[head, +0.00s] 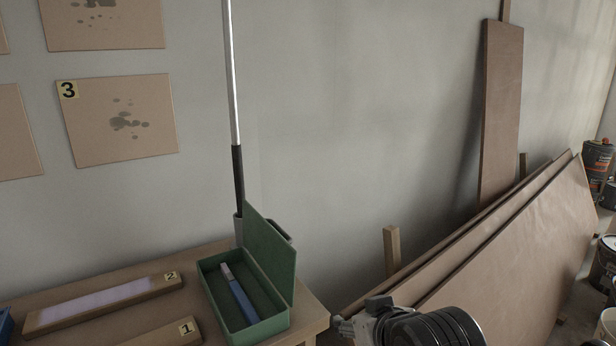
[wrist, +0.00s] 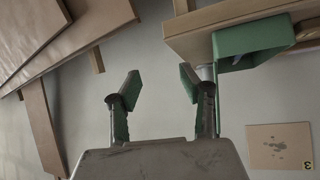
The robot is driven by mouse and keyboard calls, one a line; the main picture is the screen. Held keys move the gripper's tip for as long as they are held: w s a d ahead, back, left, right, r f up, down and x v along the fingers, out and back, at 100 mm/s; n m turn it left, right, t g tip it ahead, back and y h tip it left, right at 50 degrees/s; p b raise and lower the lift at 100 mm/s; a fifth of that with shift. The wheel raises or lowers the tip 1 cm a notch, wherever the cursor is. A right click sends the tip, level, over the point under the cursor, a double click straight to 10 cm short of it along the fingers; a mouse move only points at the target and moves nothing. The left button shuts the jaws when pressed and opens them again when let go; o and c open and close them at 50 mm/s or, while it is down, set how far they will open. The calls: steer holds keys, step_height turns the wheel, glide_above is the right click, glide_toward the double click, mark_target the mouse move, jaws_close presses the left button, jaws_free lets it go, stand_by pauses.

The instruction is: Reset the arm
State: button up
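My gripper (wrist: 157,92) shows in the wrist view with its two green-padded fingers spread apart and nothing between them. In the head view part of my arm and gripper (head: 352,326) shows at the bottom edge, to the right of the table (head: 215,258); its fingertips are hard to make out there. An open green box (head: 292,270) sits on the table's right end with its lid up. A blue tool with a pale end (head: 240,298) lies inside it. The green box (wrist: 262,36) also shows in the wrist view, upside down, beyond the right finger.
Boards marked 1 (head: 160,334) and 2 (head: 100,305) lie on the table. A pole (head: 232,90) stands by the wall behind the box. Large brown panels (head: 530,235) lean at the right, with cans (head: 598,160) beyond. Panel 3 (head: 120,120) hangs on the wall.

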steer(key=s+d+r+m+g+h, duration=0.1)
steer(key=s+d+m+g+h, duration=0.15)
steer(key=s+d, duration=0.7)
step_height(320, 180, up, 18)
steer(key=w+d+p, duration=0.1)
steer(key=d+p, duration=0.1)
steer(key=p, duration=1.6)
steer(key=shift+w, duration=0.2)
steer(key=shift+r+m, duration=0.1)
steer(key=shift+m, duration=0.15)
